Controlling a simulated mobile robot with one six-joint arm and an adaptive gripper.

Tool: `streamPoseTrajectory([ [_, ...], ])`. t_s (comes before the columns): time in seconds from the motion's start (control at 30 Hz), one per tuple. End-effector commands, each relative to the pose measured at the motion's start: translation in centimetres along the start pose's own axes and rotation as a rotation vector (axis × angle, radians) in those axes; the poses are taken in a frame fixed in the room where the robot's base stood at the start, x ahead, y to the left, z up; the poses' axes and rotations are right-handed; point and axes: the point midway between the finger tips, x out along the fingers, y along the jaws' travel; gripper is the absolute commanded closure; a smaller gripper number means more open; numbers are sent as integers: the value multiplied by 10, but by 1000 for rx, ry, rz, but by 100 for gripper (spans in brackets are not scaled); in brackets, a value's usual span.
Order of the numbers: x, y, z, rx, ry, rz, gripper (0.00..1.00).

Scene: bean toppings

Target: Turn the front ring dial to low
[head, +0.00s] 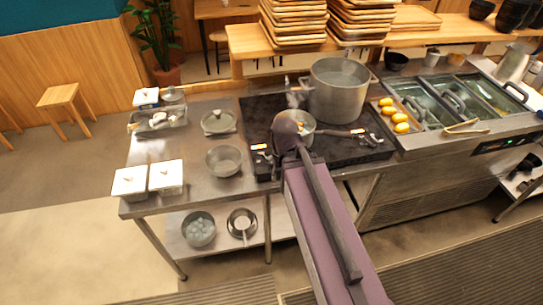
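The black cooktop (343,158) is set into the steel counter. A small dark dial (263,160) with a pale label sits at its front left corner. Another dark dial (369,141) with a label sits at its front right. I cannot read their settings or tell which is the front ring's dial. My purple arm reaches up from the bottom over the cooktop's front edge. What looks like my gripper (296,93) is a small grey shape beyond the arm's bend, left of the large pot. Its fingers are too small to make out, and I see no contact with either dial.
A large steel pot (338,92) stands at the back of the cooktop. A small pan (306,123) is partly behind my arm, its handle pointing right. A metal bowl (224,160) and white lidded boxes (130,182) are on the left counter. Yellow items (401,127) lie in a tray at right.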

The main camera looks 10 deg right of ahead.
Motion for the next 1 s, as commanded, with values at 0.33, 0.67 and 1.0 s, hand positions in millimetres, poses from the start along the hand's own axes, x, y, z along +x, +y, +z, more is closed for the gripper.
streamPoseTrajectory([
  [0.33, -14, -1, -37, 229, 0, 0, 43],
  [0.67, -38, -2, -106, 710, 0, -1, 43],
  [1.0, -53, -2, -156, 1102, 0, -1, 43],
])
